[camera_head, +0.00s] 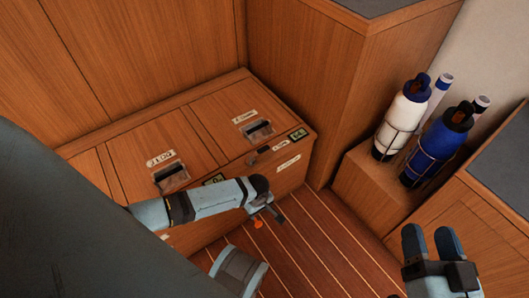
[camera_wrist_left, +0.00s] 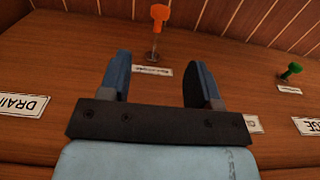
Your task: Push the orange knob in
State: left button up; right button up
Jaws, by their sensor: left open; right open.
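The orange knob (camera_wrist_left: 159,14) stands out on a thin stem from the wooden panel in the left wrist view, with a small label at its base. It shows as a small orange spot in the head view (camera_head: 257,223), just below my left gripper (camera_head: 270,206). In the left wrist view my left gripper (camera_wrist_left: 157,65) is open and empty. Its fingers point toward the panel, and the knob appears between and beyond their tips. I cannot tell whether they touch anything. My right gripper (camera_head: 430,234) is open and empty at the lower right, far from the knob.
A green knob (camera_wrist_left: 291,70) sits on the same panel, to the right. A DRAIN label (camera_wrist_left: 22,104) is at the left. White (camera_head: 402,122) and blue (camera_head: 437,143) bottles stand on a wooden ledge. Striped floor (camera_head: 325,240) lies open between the locker and right cabinet.

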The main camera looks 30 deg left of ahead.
pick_arm(q)
jog(key=b, duration=0.3)
send_over(259, 223)
notch_tip(259, 223, down, 6)
jog(key=shift+r, duration=0.15)
notch_tip(259, 223, down, 7)
jog(key=b, duration=0.4)
jog(key=shift+f+b, duration=0.45)
jog(key=shift+f, duration=0.05)
pick_arm(e)
jog(key=w+f+n, duration=0.1)
jog(key=n, duration=0.1)
jog(key=w+d+f+n+y, duration=0.1)
jog(key=f+n, duration=0.1)
jog(key=shift+w+d+f, duration=0.15)
jog(key=shift+w+d, duration=0.05)
jog(key=shift+w, duration=0.05)
